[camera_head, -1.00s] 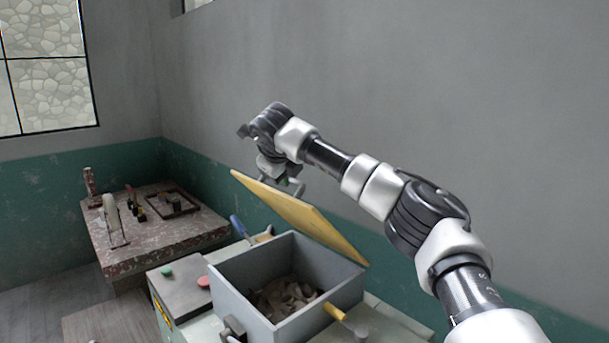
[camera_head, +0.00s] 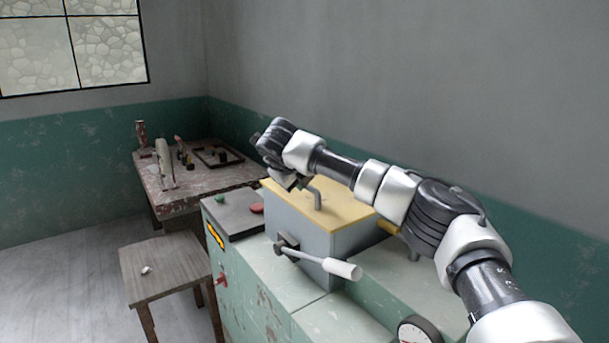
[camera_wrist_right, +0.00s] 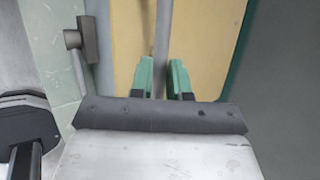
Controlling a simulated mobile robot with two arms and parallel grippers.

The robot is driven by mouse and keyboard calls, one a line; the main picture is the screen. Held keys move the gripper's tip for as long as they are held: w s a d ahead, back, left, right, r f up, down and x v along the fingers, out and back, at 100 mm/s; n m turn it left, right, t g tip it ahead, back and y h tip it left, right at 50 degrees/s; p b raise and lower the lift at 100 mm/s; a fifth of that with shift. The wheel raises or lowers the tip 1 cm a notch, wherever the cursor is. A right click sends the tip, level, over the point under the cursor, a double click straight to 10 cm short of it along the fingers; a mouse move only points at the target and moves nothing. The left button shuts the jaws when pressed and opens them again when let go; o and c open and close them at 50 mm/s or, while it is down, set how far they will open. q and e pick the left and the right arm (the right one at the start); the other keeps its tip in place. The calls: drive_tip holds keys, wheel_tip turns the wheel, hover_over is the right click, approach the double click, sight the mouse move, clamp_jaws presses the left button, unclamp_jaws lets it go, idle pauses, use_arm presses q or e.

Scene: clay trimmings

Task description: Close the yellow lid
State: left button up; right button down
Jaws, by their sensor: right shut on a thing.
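The yellow lid (camera_head: 340,212) lies flat across the top of the grey box (camera_head: 300,233), covering its opening; the box's inside is hidden. A grey bar handle (camera_head: 317,194) stands up from the lid. My right gripper (camera_head: 290,183) is at the lid's left part, shut on the handle. In the right wrist view, the green fingertips of this gripper (camera_wrist_right: 161,80) sit on both sides of the grey handle bar (camera_wrist_right: 163,40), with the yellow lid (camera_wrist_right: 120,45) behind. My arm covers the lid's far right corner. My left gripper is not in view.
A lever with a white grip (camera_head: 340,268) sticks out at the box's front. The green machine bench (camera_head: 245,270) carries red and green buttons and a dial. A wooden stool (camera_head: 165,268) and a stone-topped table (camera_head: 185,190) with tools stand left.

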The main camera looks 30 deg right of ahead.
drive_tip(key=shift+s+a+f+b, duration=0.1)
drive_tip(key=shift+a+f+b, duration=0.05)
drive_tip(key=shift+f, duration=0.4)
drive_tip(key=shift+s+a+f+b, duration=0.1)
drive_tip(key=shift+a+f+b, duration=0.05)
drive_tip(key=shift+f, duration=0.65)
drive_tip(key=shift+a, duration=0.1)
drive_tip(key=c, duration=1.1)
unclamp_jaws()
drive_tip(key=shift+a, duration=0.1)
